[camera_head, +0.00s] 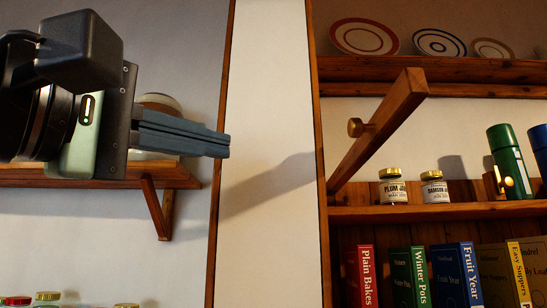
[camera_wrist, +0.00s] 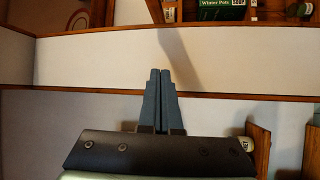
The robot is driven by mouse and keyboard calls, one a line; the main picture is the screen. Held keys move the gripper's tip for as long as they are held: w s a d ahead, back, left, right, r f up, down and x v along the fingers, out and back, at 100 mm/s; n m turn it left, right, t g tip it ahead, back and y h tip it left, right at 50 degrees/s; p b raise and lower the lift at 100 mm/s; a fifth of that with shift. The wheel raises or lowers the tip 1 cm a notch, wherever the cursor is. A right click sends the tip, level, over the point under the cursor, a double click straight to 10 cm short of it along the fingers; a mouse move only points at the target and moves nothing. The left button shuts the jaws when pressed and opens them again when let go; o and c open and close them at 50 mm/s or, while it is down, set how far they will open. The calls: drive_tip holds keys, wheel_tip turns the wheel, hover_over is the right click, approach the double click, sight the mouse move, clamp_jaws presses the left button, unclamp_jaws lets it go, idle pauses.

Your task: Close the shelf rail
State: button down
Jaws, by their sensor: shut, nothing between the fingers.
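The shelf rail (camera_head: 385,125) is a wooden bar with a brass knob (camera_head: 355,127) on its left face. It sticks out from the left upright of the right-hand shelving, its free end high and toward the camera, so it stands swung open in front of the shelf. My gripper (camera_head: 228,147) is left of the rail, in front of the wall, with its fingers together and empty. It is apart from the rail and the knob. In the wrist view my gripper (camera_wrist: 160,72) also shows shut fingers; I cannot clearly make out the knob there.
Two jam jars (camera_head: 393,187) and a green cylinder (camera_head: 510,161) stand on the shelf (camera_head: 450,213) behind the rail. Books (camera_head: 408,277) stand below and plates (camera_head: 364,37) above. A bracketed shelf (camera_head: 150,183) is at left. The pale wall (camera_head: 270,90) between is clear.

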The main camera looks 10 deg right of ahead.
drive_tip(key=s+r+g, duration=0.3)
drive_tip(key=s, duration=0.2)
drive_tip(key=s+d+p+x, duration=0.1)
drive_tip(key=s+p+x, duration=0.1)
drive_tip(key=p+x, duration=0.5)
drive_tip(key=shift+w+d+r+n+h+p, duration=0.35)
drive_tip(key=shift+w+d, duration=1.2)
drive_tip(key=shift+d, duration=1.45)
drive_tip(key=shift+f, duration=0.1)
